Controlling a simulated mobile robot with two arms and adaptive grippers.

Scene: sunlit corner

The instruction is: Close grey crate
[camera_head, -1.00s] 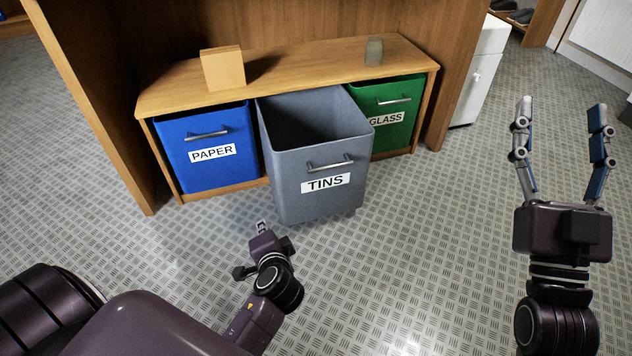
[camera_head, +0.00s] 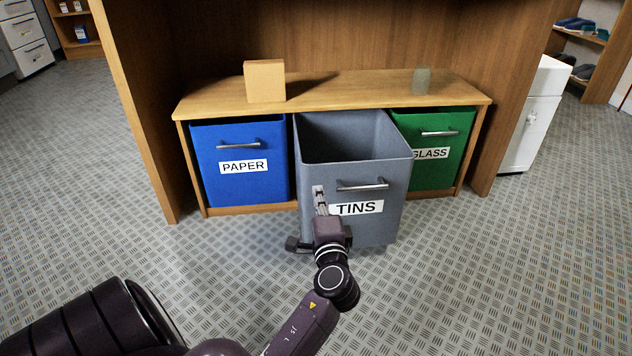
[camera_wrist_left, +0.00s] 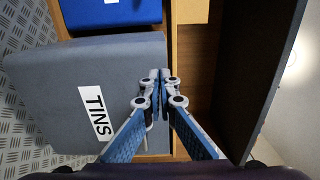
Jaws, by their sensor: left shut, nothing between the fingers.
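The grey crate (camera_head: 318,222), labelled TINS, is pulled out from the wooden bench between the blue and green crates. Its top is open and the part of its inside that shows looks empty. A metal bar handle (camera_head: 362,186) is on its front. My left gripper (camera_head: 319,190) is shut and empty, in front of the crate's front face, left of the handle. I cannot tell whether it touches the crate. In the left wrist view the shut fingers (camera_wrist_left: 160,85) overlap the grey crate (camera_wrist_left: 50,80), hiding most of the handle. My right gripper is out of view.
The blue PAPER crate (camera_head: 240,185) and green GLASS crate (camera_head: 450,165) sit inside the bench (camera_head: 350,92). A wooden block (camera_head: 265,80) and a greyish cup (camera_head: 422,80) stand on top. A white cabinet (camera_head: 535,115) is at right. The floor in front is clear.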

